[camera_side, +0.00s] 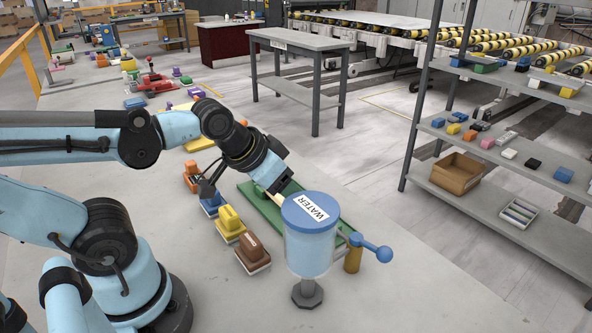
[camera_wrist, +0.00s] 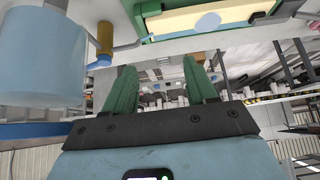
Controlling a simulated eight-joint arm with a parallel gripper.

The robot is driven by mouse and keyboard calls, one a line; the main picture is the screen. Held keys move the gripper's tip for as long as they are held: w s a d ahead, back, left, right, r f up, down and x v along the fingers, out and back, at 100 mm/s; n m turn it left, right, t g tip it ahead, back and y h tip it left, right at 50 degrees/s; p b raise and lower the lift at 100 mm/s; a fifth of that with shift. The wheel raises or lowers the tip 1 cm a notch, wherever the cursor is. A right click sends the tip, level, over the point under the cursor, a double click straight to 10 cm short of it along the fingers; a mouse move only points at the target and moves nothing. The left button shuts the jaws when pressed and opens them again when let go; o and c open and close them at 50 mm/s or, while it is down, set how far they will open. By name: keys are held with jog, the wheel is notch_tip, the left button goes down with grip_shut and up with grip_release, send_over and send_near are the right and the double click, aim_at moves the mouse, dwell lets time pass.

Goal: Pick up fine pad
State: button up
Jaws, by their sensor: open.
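Several block-shaped pads with handles stand in a row on the grey slab in the side view: orange (camera_side: 191,177), blue (camera_side: 211,204), yellow (camera_side: 230,224) and brown (camera_side: 252,254). Their labels are too small to read surely, so I cannot tell which is the fine pad. My gripper (camera_wrist: 160,65) is open, its two green fingers apart with nothing between them in the wrist view. In the side view it is right of and beyond the pads, near the green frame (camera_side: 263,207); its fingertips are hard to make out there. No pad shows clearly in the wrist view.
A clear container with a blue lid marked WATER (camera_side: 309,213) stands close in front of the green frame; it also shows in the wrist view (camera_wrist: 42,55). A blue-knobbed lever (camera_side: 378,252) juts out right of it. The slab's front right is clear.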

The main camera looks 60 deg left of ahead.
jog(key=shift+o, duration=0.3)
jog(key=o, duration=0.7)
jog(key=shift+o, duration=0.2)
jog(key=shift+a, duration=0.1)
jog(key=s+a+g, duration=0.4)
jog(key=a, duration=0.7)
jog(key=s+a+g, duration=0.3)
jog(key=a, duration=0.7)
notch_tip(320, 180, down, 7)
jog(key=shift+a+f, duration=0.25)
jog(key=shift+f, duration=1.15)
jog(key=shift+a+f, duration=0.15)
jog(key=shift+f, duration=1.15)
